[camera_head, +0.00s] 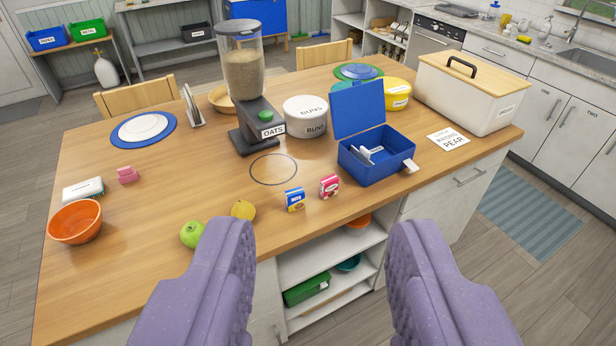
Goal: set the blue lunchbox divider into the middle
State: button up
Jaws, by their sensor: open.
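The blue lunchbox (358,169) stands on the wooden table, right of the middle, with its lid (358,108) raised at the back. A white divider (366,156) shows inside it, towards the left part; the walls hide its lower part, and I cannot tell which slot it sits in. A small white latch or tab (411,166) sticks out at the box's right front. My gripper (321,228) is open and empty, its two purple fingers wide apart at the near side of the table, short of the lunchbox.
Small blue (294,200) and pink (329,187) boxes stand left of the lunchbox. An oats dispenser (257,128) and a buns tin (305,117) stand behind them. A bread bin (470,98) and a pear card (448,140) are at right. Fruit and an orange bowl (75,222) are at left.

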aim_at(364, 156)
jog(key=i+l, duration=0.45)
jog(key=i, duration=0.15)
jog(key=i+l+z, duration=0.1)
jog(key=i+l, duration=0.35)
jog(key=i, duration=0.15)
jog(key=i+l, duration=0.4)
jog(key=i, duration=0.2)
